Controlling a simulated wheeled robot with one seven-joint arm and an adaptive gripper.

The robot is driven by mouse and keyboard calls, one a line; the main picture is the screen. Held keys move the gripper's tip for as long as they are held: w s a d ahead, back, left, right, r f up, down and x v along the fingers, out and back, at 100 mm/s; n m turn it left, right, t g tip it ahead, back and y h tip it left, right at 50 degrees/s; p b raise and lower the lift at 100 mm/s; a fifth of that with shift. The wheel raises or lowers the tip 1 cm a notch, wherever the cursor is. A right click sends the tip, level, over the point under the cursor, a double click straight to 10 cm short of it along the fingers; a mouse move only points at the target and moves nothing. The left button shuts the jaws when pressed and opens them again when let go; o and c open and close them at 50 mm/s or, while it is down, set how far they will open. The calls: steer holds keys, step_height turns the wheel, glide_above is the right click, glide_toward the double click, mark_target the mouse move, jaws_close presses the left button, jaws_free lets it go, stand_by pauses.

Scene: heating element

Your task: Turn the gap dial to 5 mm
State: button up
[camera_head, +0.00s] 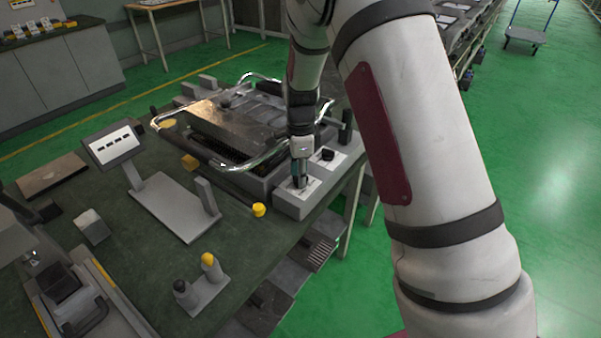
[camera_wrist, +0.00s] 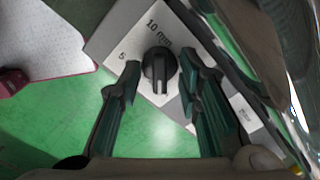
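The gap dial (camera_wrist: 158,72) is a round black knob with a raised ridge, on a white plate (camera_wrist: 188,48) marked "5" and "10 mm". In the wrist view the ridge runs roughly up and down, its upper end towards the "10 mm" marking; the "5" lies up and left of the knob. My gripper (camera_wrist: 160,66) is open, one dark finger on each side of the knob, with gaps showing at both sides. In the head view my gripper (camera_head: 299,180) points down over the near white plate of the grey control block (camera_head: 292,208) and hides the dial.
A second black knob (camera_head: 328,155) sits on another white plate just behind. A machine with chrome bars (camera_head: 272,156) stands close to the left. A yellow-capped piece (camera_head: 259,209) lies left of the block. Green floor is open to the right.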

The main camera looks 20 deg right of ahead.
steer(key=shift+c, duration=0.6)
jaws_close()
steer(key=shift+n, duration=0.3)
